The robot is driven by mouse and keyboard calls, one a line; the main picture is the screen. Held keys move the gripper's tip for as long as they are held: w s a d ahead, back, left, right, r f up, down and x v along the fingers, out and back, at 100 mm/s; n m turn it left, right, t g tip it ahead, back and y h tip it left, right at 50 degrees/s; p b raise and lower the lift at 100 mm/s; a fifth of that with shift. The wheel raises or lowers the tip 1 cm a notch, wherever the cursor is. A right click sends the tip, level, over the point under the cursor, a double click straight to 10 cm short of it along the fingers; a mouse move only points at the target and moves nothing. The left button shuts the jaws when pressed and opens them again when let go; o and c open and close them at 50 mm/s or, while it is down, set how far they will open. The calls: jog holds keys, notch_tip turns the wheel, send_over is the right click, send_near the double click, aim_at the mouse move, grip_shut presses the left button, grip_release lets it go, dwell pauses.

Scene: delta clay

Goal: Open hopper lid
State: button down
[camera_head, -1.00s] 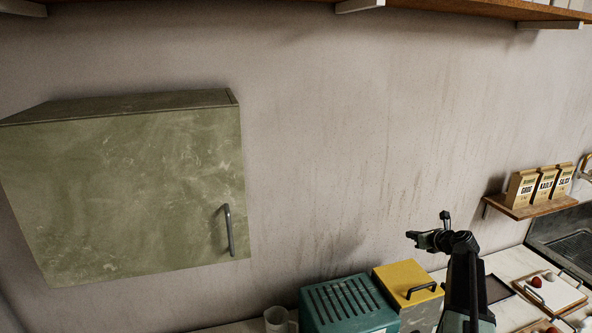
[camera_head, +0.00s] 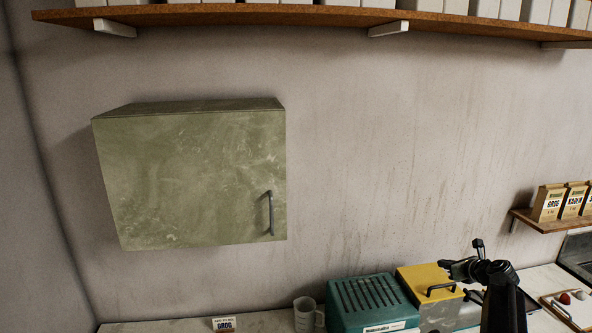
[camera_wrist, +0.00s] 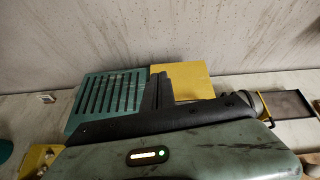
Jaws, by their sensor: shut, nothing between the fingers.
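The yellow lid (camera_head: 418,276) with a dark bar handle (camera_head: 441,288) lies flat and looks closed on a box on the counter, right of the teal slotted unit (camera_head: 362,297). The yellow top also shows in the wrist view (camera_wrist: 195,72), partly hidden by dark parts of my arm. My gripper (camera_head: 446,265) is shut and empty. In the head view it appears over the lid's right back side, pointing left. Its height above the lid is hard to tell, and I see no grip on the handle.
A green wall cabinet (camera_head: 195,180) with a grey handle hangs at the left. A white jug (camera_head: 305,315) and a GROG card (camera_head: 224,323) stand left of the teal unit. A shelf with labelled bags (camera_head: 547,203) is at the right, and a long shelf (camera_head: 250,15) runs above.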

jog(key=s+a+f+n+g+y+b, duration=0.1)
jog(key=s+a+f+n+g+b, duration=0.3)
jog(key=a+f+n, duration=0.65)
jog(key=s+a+f+n+g+b, duration=0.3)
jog(key=s+a+f+n+b, duration=0.35)
jog(key=a, duration=0.75)
jog(key=s+a+f+n+g+h+b, duration=0.1)
jog(key=s+a+f+n+g+b, duration=0.1)
jog(key=s+a+f+n, duration=0.2)
jog(key=s+a+f+n+g+h+b, duration=0.2)
jog(key=s+a+f+n, duration=0.3)
jog(key=s+n, duration=0.5)
notch_tip(320, 180, down, 3)
jog(key=shift+s+a+r+n+g+b, duration=0.2)
jog(key=shift+a+n+g+b, duration=0.15)
jog(key=shift+n+b, duration=0.35)
jog(key=c, duration=2.1)
grip_release()
jog(key=shift+r, duration=0.1)
jog(key=o, duration=0.6)
jog(key=shift+o, duration=0.2)
